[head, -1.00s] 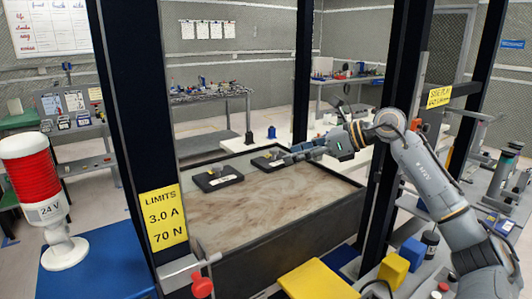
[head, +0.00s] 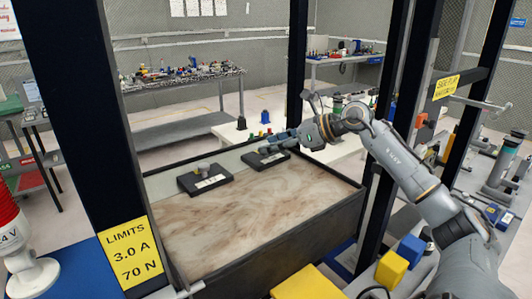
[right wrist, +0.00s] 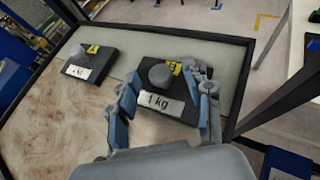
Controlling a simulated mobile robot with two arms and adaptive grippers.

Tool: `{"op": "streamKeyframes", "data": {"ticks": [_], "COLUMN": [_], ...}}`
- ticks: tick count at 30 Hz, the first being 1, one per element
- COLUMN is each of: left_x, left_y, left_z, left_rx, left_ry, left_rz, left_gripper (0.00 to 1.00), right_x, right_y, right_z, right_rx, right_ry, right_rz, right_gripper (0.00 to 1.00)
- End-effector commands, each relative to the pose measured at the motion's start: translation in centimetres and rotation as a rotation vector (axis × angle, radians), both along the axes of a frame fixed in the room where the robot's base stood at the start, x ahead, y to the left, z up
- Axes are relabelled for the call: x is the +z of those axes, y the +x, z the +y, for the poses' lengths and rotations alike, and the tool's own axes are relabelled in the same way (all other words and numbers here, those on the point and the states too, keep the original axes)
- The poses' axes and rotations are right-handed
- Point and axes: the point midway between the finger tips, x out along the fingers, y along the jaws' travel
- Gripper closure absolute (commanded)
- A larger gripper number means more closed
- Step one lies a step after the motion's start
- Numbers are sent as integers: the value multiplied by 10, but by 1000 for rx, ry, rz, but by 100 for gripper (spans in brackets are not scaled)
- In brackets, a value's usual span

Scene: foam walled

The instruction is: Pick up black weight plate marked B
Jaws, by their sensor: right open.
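Two black weight plates with grey knobs lie on the marbled table. The right plate (head: 268,160) is partly hidden behind my right gripper (head: 276,144). In the right wrist view this plate (right wrist: 150,112) has a "1 kg" label and a yellow tag whose letter looks like B but is blurred. The fingers of my right gripper (right wrist: 165,82) are open on either side of its knob and label, with nothing clasped. The left plate (head: 203,181) also shows in the right wrist view (right wrist: 88,64); its yellow tag is too small to read. My left gripper is not in view.
The table (head: 250,215) has dark raised edges and clear marbled surface in front of the plates. Black posts stand left and right of it. A yellow block (head: 391,268) and a blue block (head: 411,249) sit at right. A yellow limits sign (head: 128,254) hangs on the left post.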

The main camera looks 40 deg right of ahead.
Motion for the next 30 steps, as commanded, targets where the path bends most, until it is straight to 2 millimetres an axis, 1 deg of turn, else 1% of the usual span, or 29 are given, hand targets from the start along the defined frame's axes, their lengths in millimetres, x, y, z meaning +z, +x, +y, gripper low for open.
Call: {"op": "streamKeyframes", "data": {"ticks": [1,6,14,17,18,20,21,22,27,28,30], "left_x": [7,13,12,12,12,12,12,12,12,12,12], "left_y": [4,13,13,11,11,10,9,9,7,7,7], "left_z": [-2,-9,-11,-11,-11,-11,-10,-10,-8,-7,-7], "left_rx": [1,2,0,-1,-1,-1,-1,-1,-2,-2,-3], "left_ry": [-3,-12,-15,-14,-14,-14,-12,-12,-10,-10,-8], "left_rz": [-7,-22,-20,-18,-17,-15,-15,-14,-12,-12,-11], "left_gripper": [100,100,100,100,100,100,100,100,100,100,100], "right_x": [2,-7,-9,-9,-9,-9,-9,-9,-9,-5,-5], "right_y": [5,16,18,18,18,18,18,18,18,18,18], "right_z": [3,9,9,9,9,9,9,9,9,9,9], "right_rx": [0,1,0,0,0,0,0,0,0,-1,-1], "right_ry": [4,1,0,0,0,0,0,0,0,1,1], "right_rz": [-3,-2,-1,-1,-1,-1,-1,-1,-1,-10,-10], "right_gripper": [50,50,50,68,76,88,97,100,100,100,100]}}
